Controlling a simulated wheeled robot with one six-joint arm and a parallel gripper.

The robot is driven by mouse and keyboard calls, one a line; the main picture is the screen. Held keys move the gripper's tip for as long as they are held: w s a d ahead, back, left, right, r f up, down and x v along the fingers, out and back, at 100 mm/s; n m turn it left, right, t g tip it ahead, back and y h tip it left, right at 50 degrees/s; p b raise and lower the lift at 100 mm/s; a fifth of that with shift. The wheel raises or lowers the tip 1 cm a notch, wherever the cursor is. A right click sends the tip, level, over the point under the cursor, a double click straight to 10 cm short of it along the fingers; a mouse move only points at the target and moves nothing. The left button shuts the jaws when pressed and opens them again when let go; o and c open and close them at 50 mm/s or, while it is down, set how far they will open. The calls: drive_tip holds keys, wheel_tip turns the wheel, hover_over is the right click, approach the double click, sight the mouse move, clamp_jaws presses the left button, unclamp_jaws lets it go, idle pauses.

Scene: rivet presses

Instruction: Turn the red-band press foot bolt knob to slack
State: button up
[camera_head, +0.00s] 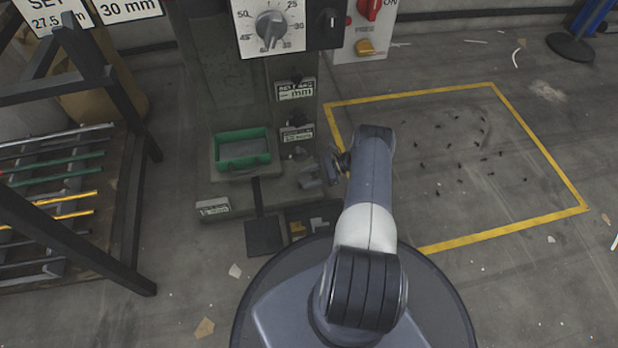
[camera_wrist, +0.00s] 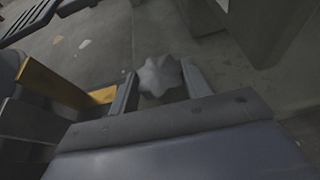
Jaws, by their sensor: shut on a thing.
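A pale grey lobed knob (camera_wrist: 160,75) sits between the two fingers of my gripper (camera_wrist: 162,88) in the wrist view. The fingers are shut on it from both sides. I take it for the foot bolt knob. In the head view my gripper (camera_head: 318,178) is low at the right side of the press base (camera_head: 230,190), near the floor. My arm and gripper cover most of that spot, so the held knob does not show clearly there. No red band can be made out on the press in either view. No pointer or marking on the knob is readable.
A green bin (camera_head: 242,165) stands on the press, left of my gripper. A black pedal (camera_head: 264,235) lies in front of the base. A rack of coloured rods (camera_head: 60,200) stands at the left. The yellow-outlined floor area (camera_head: 460,170) holds only scattered small dark bits.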

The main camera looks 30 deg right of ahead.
idle(0.4)
drive_tip(key=o, duration=1)
drive_tip(key=v, duration=1)
drive_tip(key=shift+d+r, duration=0.15)
drive_tip(key=shift+d, duration=0.2)
